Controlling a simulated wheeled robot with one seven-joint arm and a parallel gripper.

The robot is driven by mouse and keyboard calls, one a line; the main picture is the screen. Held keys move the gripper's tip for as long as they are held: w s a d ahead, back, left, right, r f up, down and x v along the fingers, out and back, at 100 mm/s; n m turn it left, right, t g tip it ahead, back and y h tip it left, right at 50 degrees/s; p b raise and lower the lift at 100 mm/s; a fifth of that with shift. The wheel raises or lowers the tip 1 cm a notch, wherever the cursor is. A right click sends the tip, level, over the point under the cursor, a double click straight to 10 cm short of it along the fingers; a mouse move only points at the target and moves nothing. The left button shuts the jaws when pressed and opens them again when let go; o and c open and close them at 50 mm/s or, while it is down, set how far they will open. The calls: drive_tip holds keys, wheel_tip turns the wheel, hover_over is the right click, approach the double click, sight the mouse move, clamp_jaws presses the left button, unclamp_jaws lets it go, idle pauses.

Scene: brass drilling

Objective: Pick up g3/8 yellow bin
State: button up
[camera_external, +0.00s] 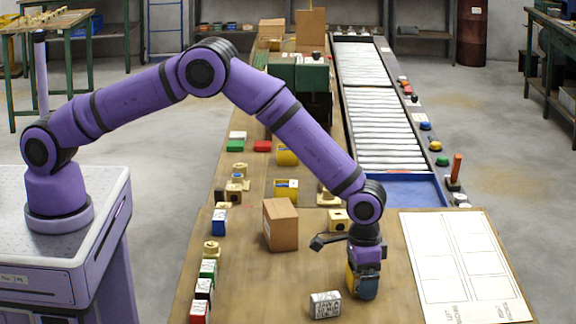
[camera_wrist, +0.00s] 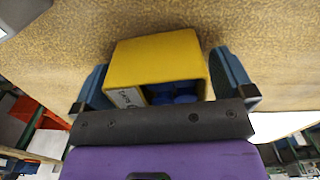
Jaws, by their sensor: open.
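A yellow bin (camera_wrist: 155,62) sits between the two blue fingers of my gripper (camera_wrist: 161,78) in the wrist view. Its open side shows blue pieces (camera_wrist: 178,93) inside, and a white label (camera_wrist: 126,97) too small to read surely. The fingers are open, one on each side of the bin, with a narrow gap at the right. In the external view my gripper (camera_external: 362,284) points down at the front of the table. Only a yellow sliver of the bin (camera_external: 350,278) shows there, the rest hidden by the fingers. Two more yellow bins (camera_external: 287,190) (camera_external: 287,156) stand farther back.
A small white printed box (camera_external: 325,304) lies just left of my gripper. A cardboard box (camera_external: 280,225) stands behind it to the left. Several small boxes line the table's left edge. A white marked sheet (camera_external: 465,262) lies right; a conveyor (camera_external: 378,110) runs behind.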

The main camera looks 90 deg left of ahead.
drive_tip(key=c, duration=1)
drive_tip(key=shift+o, duration=0.2)
drive_tip(key=shift+r, duration=0.1)
